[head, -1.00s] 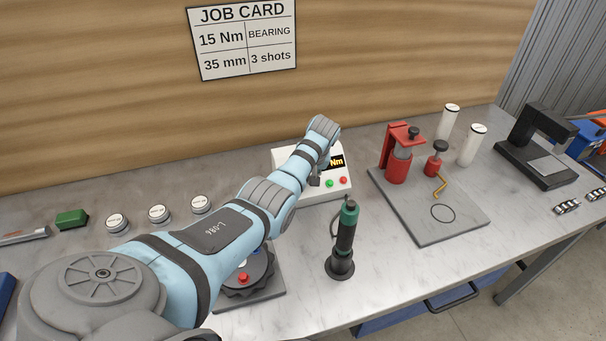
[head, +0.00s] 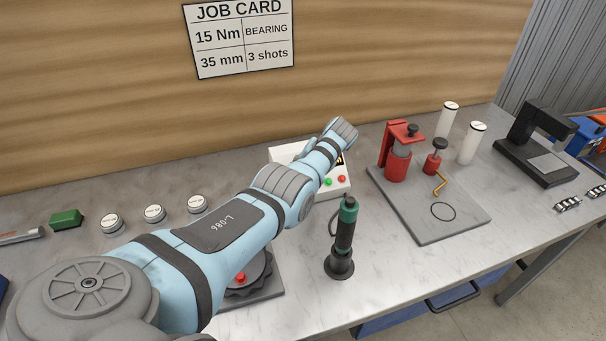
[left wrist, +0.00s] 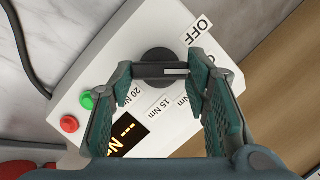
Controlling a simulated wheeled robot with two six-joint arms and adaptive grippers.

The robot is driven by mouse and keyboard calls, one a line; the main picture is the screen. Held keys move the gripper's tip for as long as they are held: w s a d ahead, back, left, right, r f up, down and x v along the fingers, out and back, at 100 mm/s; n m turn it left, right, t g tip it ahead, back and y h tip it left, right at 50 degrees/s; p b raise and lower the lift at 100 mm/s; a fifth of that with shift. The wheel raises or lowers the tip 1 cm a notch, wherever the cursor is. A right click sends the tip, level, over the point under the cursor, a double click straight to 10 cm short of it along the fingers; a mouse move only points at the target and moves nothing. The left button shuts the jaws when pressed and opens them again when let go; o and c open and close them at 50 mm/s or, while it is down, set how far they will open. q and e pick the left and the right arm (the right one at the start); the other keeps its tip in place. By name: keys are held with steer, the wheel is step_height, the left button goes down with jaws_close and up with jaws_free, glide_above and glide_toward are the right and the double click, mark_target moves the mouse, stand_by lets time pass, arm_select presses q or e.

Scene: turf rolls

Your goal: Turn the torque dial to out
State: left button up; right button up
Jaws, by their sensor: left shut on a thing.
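The torque dial (left wrist: 158,56) is a dark round knob with a raised bar and a white pointer line, on a white control box (left wrist: 70,75). In the left wrist view the pointer line faces right, towards a label mostly hidden by a finger. The OFF label (left wrist: 198,32) is at the upper right; the 15 Nm (left wrist: 172,106) and 20 Nm (left wrist: 127,104) labels lie below the dial. My left gripper (left wrist: 163,72) is shut on the dial's bar, one finger at each end. In the head view my arm hides the dial and gripper. My right gripper is not in view.
A green button (left wrist: 87,101), a red button (left wrist: 69,124) and an amber display (left wrist: 128,138) are on the box. A black and green tool (head: 343,235) stands upright in front of it. A grey plate with red fixtures (head: 440,222) is to the right.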

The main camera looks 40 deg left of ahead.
arm_select(q)
steer(key=o, duration=1.2)
steer(key=shift+f, duration=0.1)
steer(key=shift+c, duration=0.2)
steer(key=shift+a, duration=0.1)
steer(key=shift+d+r, duration=0.2)
steer(key=shift+r, duration=0.1)
steer(key=v, duration=1.1)
steer(key=shift+r, duration=0.2)
steer(key=shift+a, duration=0.1)
